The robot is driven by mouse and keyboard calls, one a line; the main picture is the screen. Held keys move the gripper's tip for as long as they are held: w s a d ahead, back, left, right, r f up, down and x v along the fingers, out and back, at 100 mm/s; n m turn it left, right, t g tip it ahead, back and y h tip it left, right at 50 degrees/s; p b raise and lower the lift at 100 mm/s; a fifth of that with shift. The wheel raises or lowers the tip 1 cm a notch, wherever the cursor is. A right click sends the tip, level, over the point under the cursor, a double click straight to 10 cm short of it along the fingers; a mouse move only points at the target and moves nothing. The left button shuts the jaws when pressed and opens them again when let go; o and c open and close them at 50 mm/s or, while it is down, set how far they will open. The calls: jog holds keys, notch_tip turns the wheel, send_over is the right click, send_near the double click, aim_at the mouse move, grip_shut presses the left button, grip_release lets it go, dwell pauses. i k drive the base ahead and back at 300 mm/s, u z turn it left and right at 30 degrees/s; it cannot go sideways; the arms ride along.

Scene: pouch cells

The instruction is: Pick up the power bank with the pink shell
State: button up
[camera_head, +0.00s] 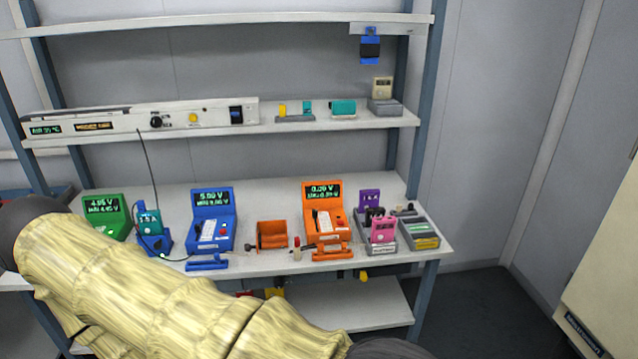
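The power bank with the pink shell (383,230) stands upright at the right end of the workbench, in the front part of a grey holder (385,250). A purple-shelled unit (369,198) stands just behind it, and small dark parts lie between the two. My arm, in a yellow cover, crosses the lower left of the view. My gripper is not in view, so its state and its place relative to the power bank are hidden.
The workbench (265,263) also holds a green tester (105,215), a blue tester (211,220), an orange tester (325,212) and an orange bin (271,235). A grey tray (419,234) stands right of the pink unit. A shelf (300,122) runs above.

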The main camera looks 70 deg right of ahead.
aim_at(385, 226)
jog(key=u, duration=0.1)
jog(key=k, duration=1.25)
jog(key=z, duration=1.55)
jog(key=i, duration=0.2)
jog(key=z, duration=0.1)
